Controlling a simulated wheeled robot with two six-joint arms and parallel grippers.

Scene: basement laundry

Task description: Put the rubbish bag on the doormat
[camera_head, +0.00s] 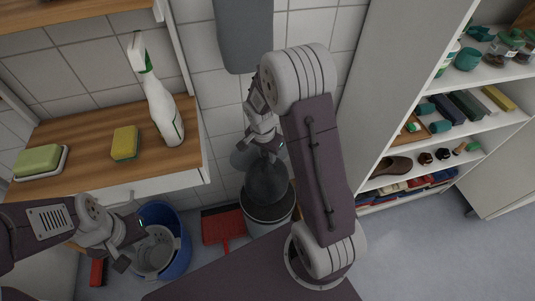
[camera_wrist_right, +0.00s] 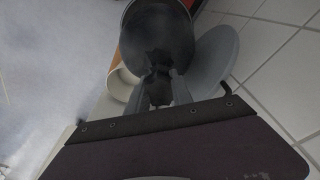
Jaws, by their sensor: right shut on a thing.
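The rubbish bag (camera_head: 267,182) is dark grey and rounded, with a gathered neck. In the head view it hangs from my right gripper (camera_head: 266,143), at the mouth of a grey bin (camera_head: 268,216). I cannot tell how much of it is still inside the bin. In the right wrist view, my right gripper (camera_wrist_right: 158,95) is shut on the dark neck of the bag. My left gripper (camera_head: 128,245) is over the blue bucket area, with its fingers apart and empty. No doormat can be made out in either view.
A grey disc, likely the bin's lid (camera_wrist_right: 215,55), stands behind the bin. A red dustpan (camera_head: 222,228) and a blue bucket (camera_head: 180,256) are left of the bin. A wooden-topped counter (camera_head: 85,130) and filled shelves (camera_head: 480,125) flank it. Floor is clear at right.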

